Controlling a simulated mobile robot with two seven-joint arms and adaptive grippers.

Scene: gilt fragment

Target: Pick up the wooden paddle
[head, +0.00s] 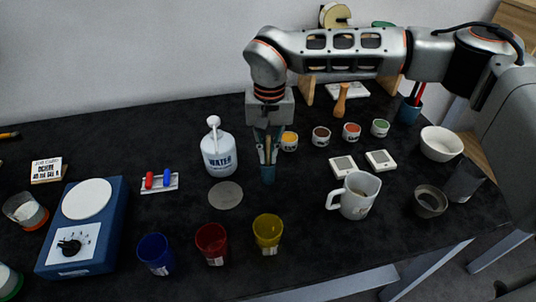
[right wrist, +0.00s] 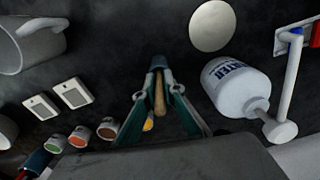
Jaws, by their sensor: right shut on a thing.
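My right gripper (head: 267,152) points down over the table and is shut on the wooden paddle (head: 267,146). In the right wrist view the paddle (right wrist: 159,96) is a thin tan stick between the two fingers (right wrist: 157,98). My left gripper is not in view.
A white water bottle (head: 219,154) and a grey disc (head: 225,195) are left of the cup. Several small paint pots stand behind and right. A white mug (head: 357,195) is at right. Red (head: 212,243) and yellow (head: 267,232) cups stand in front.

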